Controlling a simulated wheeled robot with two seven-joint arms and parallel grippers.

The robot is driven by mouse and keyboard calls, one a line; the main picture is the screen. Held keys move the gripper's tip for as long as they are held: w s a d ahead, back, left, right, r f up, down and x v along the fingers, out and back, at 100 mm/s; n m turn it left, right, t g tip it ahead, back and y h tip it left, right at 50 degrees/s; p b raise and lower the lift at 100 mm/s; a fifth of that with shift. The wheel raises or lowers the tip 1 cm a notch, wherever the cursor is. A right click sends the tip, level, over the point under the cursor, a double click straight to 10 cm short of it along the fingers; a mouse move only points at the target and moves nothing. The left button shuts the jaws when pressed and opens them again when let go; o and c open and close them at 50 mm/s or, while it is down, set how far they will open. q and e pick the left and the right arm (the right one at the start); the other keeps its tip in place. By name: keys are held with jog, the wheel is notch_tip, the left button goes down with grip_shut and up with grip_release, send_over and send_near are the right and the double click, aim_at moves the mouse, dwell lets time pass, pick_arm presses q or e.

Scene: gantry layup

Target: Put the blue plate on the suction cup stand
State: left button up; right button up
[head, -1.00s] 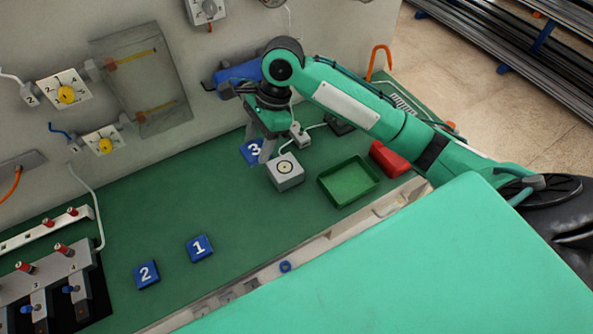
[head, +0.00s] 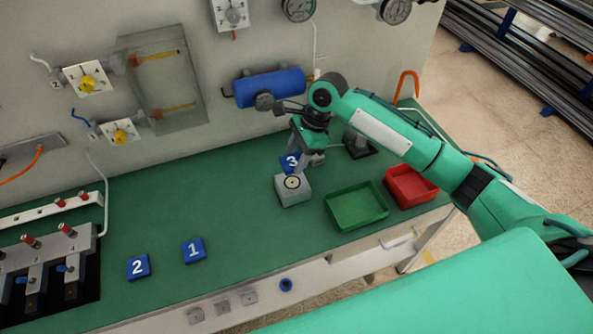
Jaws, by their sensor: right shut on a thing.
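The blue plate marked 3 (head: 289,163) is in my right gripper (head: 302,158), which is shut on it. The plate is tilted, with its number facing the camera. The suction cup stand (head: 293,193) is a light grey block with a pale ring-shaped cup on top. In the picture the plate sits just above and behind the cup, close to it; I cannot tell whether they touch. The gripper fingers are partly hidden behind the plate. Blue plates marked 1 (head: 194,251) and 2 (head: 138,267) lie flat on the green bench. My left gripper is out of view.
A green tray (head: 329,213) and a red tray (head: 433,190) stand right of the stand. A dark-based fixture (head: 361,151) is behind them. A blue tank (head: 268,88) hangs on the wall near my arm.

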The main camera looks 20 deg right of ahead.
aim_at(291, 182)
notch_tip(291, 182, down, 3)
jog(key=shift+f, duration=0.1)
notch_tip(291, 182, down, 4)
jog(key=shift+r+p, duration=0.1)
jog(key=shift+p, duration=0.4)
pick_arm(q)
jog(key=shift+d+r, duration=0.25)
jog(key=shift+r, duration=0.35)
pick_arm(e)
jog(key=shift+f, duration=0.2)
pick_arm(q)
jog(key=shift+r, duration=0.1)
pick_arm(e)
jog(key=o, duration=1)
jog(key=shift+f, duration=0.1)
jog(key=shift+c, duration=0.2)
pick_arm(q)
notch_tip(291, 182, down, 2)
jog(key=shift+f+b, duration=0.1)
jog(key=shift+b, duration=0.9)
pick_arm(e)
jog(key=v, duration=1.2)
